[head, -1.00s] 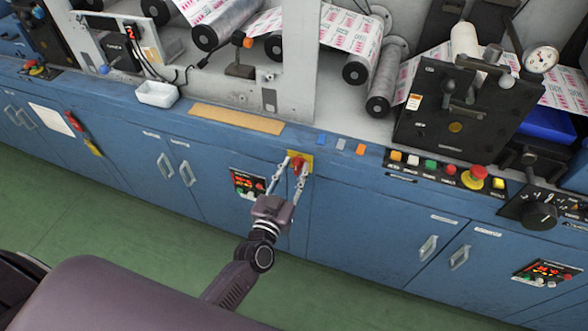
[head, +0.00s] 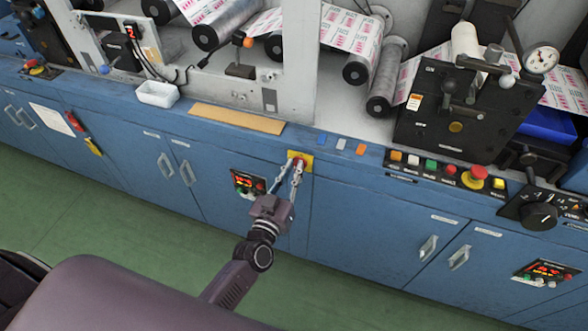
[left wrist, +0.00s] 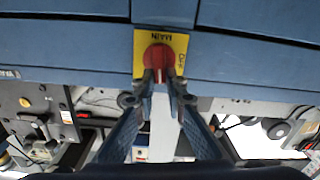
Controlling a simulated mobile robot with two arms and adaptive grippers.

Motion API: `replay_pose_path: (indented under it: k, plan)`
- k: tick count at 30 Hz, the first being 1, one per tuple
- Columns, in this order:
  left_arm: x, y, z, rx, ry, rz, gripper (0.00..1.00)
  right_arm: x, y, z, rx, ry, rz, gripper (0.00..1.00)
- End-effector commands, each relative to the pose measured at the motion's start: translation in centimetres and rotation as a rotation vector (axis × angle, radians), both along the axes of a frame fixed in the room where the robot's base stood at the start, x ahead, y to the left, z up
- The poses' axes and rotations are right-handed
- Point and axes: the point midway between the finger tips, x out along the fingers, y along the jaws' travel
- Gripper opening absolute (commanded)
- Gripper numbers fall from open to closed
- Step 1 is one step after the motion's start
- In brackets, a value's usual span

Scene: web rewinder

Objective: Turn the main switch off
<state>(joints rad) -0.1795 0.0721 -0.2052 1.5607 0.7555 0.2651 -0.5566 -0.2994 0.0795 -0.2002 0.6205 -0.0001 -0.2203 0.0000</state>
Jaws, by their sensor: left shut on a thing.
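The main switch is a red rotary knob (left wrist: 157,56) on a yellow plate (left wrist: 178,42) on the blue cabinet front. The plate reads MAIN, upside down in the left wrist view, with a smaller sideways label at the right edge. The knob's grip ridge points roughly up and down in that view. In the head view the yellow plate (head: 306,156) sits near the cabinet's top edge. My left gripper (head: 294,167) is shut on the red knob, its fingertips on either side of the ridge (left wrist: 160,78). The fingertips hide part of the knob.
A lit control panel (head: 246,184) is close to the left of my left gripper. A row of buttons with a red emergency stop (head: 479,172) lies to the right. A white tray (head: 157,93) and a tan board (head: 236,118) rest on the ledge. Cabinet handles (head: 188,173) stick out.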

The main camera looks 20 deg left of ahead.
Motion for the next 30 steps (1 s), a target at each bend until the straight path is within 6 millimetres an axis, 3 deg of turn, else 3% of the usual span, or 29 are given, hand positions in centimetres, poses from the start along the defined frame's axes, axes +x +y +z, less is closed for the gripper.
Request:
replay_pose_path:
  k: [30]
  plan:
    - [0.0,1.4,-1.3,-0.949,0.034,-0.001,0.00,-0.1,0.0,-2.1,0.000,0.001,0.000,0.40]
